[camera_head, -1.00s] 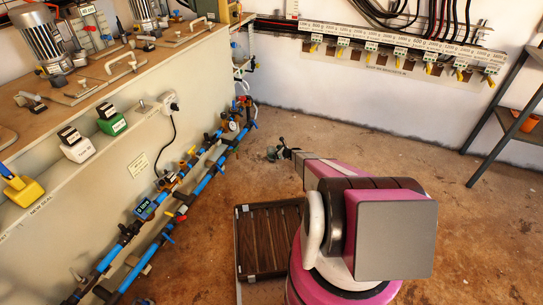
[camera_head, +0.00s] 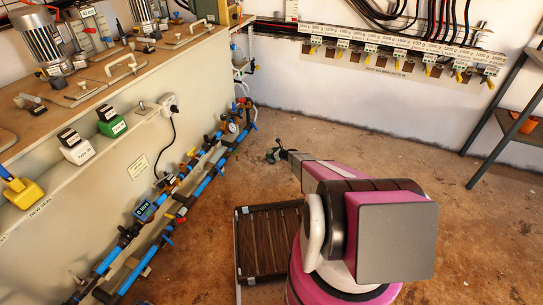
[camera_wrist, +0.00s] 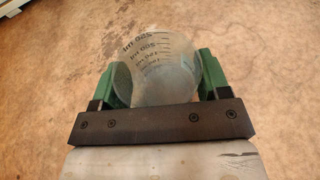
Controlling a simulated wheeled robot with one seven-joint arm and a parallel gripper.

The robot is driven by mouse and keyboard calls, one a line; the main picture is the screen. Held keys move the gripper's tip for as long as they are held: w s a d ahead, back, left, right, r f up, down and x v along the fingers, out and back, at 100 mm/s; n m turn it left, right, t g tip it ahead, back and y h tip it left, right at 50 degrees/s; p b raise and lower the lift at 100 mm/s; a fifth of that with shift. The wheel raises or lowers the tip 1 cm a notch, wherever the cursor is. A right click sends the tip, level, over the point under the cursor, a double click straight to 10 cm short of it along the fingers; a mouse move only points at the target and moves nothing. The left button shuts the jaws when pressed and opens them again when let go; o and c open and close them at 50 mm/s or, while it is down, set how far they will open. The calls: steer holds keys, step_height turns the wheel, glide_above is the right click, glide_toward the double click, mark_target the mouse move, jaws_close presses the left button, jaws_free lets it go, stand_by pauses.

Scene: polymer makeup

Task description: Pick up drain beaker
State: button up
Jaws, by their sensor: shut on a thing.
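In the head view my gripper (camera_head: 273,155) is small and far off over the brown floor, left of my pink arm. The beaker cannot be made out clearly there. I cannot tell whether it touches the floor.
A dark slatted platform (camera_head: 268,243) lies on the floor left of my base. Blue pipes with valves (camera_head: 186,190) run along the bench (camera_head: 150,110) at left. A dark metal shelf (camera_head: 505,118) stands at right. The floor around the gripper is clear.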

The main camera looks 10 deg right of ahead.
steer(key=shift+r, duration=0.7)
step_height(320, 180, up, 3)
steer(key=shift+f, duration=0.15)
steer(key=s+a+r, duration=0.6)
steer(key=a+r, duration=0.1)
steer(key=a, duration=0.3)
steer(key=s+d+r, duration=0.2)
steer(key=s+r, duration=0.2)
steer(key=r, duration=0.7)
steer(key=s+d+r+n, duration=0.15)
steer(key=s+r, duration=0.25)
steer(key=r, duration=0.8)
steer(key=s+d+r+m, duration=0.1)
steer(key=s+d+r, duration=0.25)
steer(key=r, duration=0.75)
steer(key=s+d+r+n+g+y, duration=0.1)
steer(key=s+d+r, duration=0.1)
steer(key=s+r, duration=2.4)
steer(key=shift+d, duration=0.35)
steer(key=shift+g, duration=0.4)
